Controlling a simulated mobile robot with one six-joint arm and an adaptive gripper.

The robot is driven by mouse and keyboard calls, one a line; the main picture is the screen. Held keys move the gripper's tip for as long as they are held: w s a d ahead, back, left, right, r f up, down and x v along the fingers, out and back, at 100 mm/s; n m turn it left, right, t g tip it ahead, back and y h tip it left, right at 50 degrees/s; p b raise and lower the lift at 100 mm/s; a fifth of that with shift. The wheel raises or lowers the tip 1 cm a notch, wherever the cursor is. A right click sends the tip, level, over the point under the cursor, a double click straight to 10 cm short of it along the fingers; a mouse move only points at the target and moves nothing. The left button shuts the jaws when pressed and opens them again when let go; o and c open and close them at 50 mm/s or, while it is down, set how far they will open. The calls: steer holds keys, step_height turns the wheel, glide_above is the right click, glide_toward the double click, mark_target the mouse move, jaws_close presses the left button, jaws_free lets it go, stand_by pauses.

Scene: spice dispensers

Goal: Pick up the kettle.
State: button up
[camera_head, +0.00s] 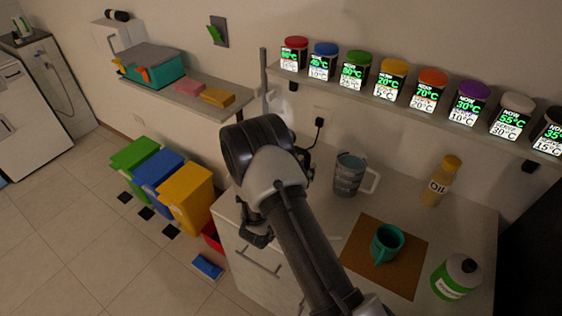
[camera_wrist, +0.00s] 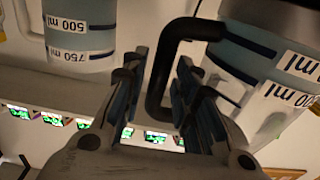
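The kettle (camera_wrist: 245,60) shows at the right of the wrist view as a pale, partly see-through body with "ml" marks and a dark curved handle (camera_wrist: 185,30). My gripper (camera_wrist: 162,65) has its two fingers apart, one on each side of the handle's straight part, with a visible gap on at least the right side. The handle stands between the fingers. In the head view my arm hides most of the kettle, and I cannot make out my fingertips there.
A grey measuring jug (camera_head: 349,176) stands right of my arm; it also shows in the wrist view (camera_wrist: 80,35). A teal mug (camera_head: 386,243) sits on a brown mat (camera_head: 413,278). An oil bottle (camera_head: 438,184) and green-labelled bottle (camera_head: 455,278) stand right. A shelf of spice jars (camera_head: 393,82) hangs above.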

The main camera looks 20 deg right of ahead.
steer(key=shift+x, duration=1.1)
jaws_close()
stand_by(0.4)
steer(key=shift+w+r, duration=0.1)
